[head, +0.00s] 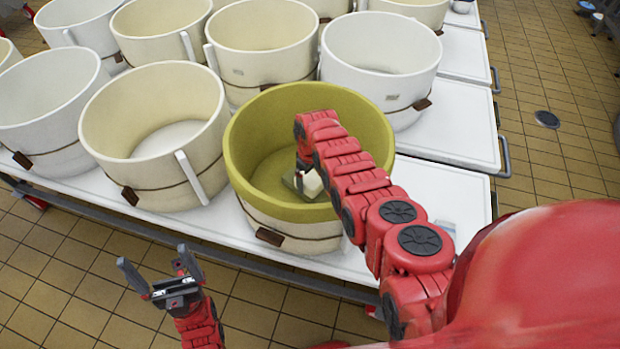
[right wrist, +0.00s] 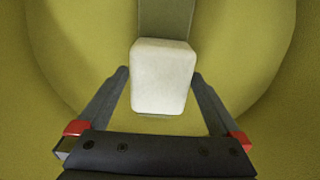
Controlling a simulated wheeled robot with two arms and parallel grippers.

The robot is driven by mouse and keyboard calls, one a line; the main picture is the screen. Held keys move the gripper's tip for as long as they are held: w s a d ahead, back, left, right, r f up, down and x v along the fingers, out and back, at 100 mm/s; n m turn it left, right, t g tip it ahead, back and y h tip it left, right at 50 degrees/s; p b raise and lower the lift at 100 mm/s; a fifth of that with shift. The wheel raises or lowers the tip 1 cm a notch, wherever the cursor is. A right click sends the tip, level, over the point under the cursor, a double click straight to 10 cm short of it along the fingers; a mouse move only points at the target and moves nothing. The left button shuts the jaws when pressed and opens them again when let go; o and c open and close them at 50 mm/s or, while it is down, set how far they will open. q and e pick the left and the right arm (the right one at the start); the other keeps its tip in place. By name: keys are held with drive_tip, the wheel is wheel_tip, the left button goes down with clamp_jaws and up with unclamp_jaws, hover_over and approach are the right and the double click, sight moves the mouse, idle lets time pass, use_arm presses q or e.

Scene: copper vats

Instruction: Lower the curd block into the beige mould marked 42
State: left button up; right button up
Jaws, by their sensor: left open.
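A pale cream curd block (right wrist: 163,75) sits between the fingers of my right gripper (right wrist: 160,74) in the right wrist view. The fingertips lie close along its two sides, and the gripper looks shut on it. In the head view the block (head: 313,184) shows inside an olive-green mould (head: 240,134), below its rim. My right arm hides part of this mould and most of the gripper. Whether the block touches the floor is unclear. Beige moulds (head: 92,118) stand to its left and behind; no number 42 is legible. My left gripper (head: 152,262) is open and empty, in front of the table.
White and cream moulds stand close around, with a white one (head: 330,62) behind right and a cream one (head: 213,55) behind. The white table (head: 455,120) has bare surface to the right. A tiled floor (head: 560,165) lies beyond.

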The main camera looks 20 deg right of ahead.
drive_tip(key=shift+r, duration=0.1)
drive_tip(key=shift+r+p, duration=0.35)
drive_tip(key=shift+r, duration=0.25)
wheel_tip(320, 180, up, 16)
drive_tip(key=p, duration=0.3)
